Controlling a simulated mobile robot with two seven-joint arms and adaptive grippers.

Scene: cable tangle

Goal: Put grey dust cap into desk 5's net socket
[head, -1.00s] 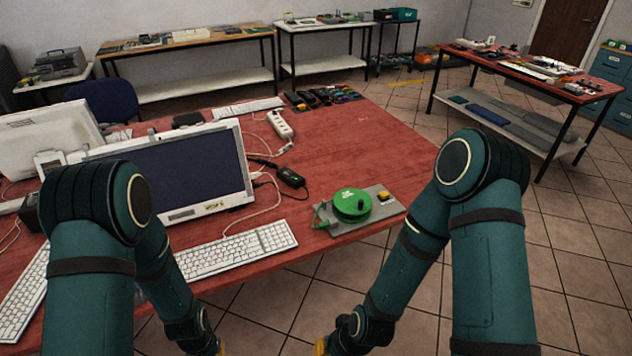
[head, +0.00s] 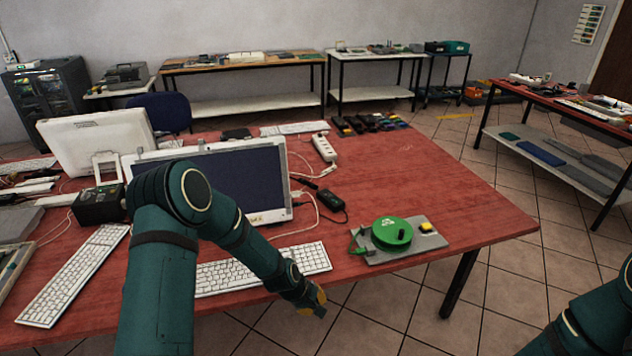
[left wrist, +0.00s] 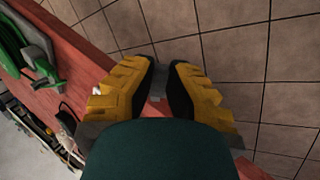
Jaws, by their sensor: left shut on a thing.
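My left gripper (head: 316,302) hangs off the near edge of the red desk (head: 440,180), in front of the white keyboard. In the left wrist view its yellow fingers (left wrist: 158,82) are shut on a small grey piece, the grey dust cap (left wrist: 158,91). The cap is mostly hidden between the dark finger pads, and the tiled floor lies behind it. My right arm shows only at the lower right corner of the head view; its gripper is out of view. I cannot make out a net socket or a desk number.
A green reel (head: 392,232) on a grey plate sits near the desk's front edge. Open tiled floor is at the right, before another red bench (head: 560,105).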

